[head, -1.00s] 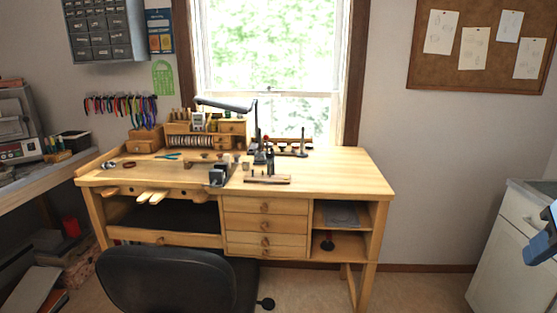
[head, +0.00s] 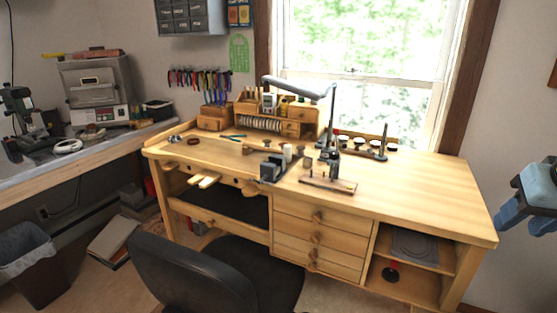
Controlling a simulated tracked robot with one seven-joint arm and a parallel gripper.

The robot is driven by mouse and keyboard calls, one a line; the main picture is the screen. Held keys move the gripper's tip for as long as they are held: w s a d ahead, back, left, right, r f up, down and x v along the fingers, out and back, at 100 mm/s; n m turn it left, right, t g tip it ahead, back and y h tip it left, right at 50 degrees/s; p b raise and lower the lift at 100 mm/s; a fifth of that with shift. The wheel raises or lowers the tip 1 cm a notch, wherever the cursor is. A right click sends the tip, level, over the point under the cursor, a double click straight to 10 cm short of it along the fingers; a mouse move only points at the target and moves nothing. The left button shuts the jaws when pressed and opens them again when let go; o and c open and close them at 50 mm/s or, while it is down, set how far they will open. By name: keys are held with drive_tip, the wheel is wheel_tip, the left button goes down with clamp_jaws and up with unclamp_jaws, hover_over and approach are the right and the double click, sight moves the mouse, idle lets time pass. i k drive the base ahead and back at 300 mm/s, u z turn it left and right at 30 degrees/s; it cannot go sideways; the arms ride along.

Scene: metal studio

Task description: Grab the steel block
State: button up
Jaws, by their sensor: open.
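The wooden workbench (head: 420,190) stands in front of the window in the head view. A dark grey metal, blocky piece (head: 271,169) sits at its front edge, left of the middle. Small light and grey pieces (head: 287,152) stand just behind it. They are too small for me to tell which one is the steel block. My gripper (head: 525,222), with blue fingers, is at the right edge of the view. It is open, appears empty, and is well apart from these pieces, which lie far to its left.
A black chair (head: 190,275) stands in front of the bench's left part. A lamp (head: 300,87) and a small stand (head: 328,183) rise near the metal pieces. The bench's right top is clear. A side counter (head: 95,150) and bin (head: 30,265) are at left.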

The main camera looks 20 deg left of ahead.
sight(308, 162)
drive_tip(key=u, duration=0.3)
drive_tip(key=i, duration=0.75)
drive_tip(key=u, duration=0.55)
drive_tip(key=k, duration=0.7)
drive_tip(key=u, duration=0.25)
drive_tip(key=i, duration=0.75)
drive_tip(key=z, duration=0.15)
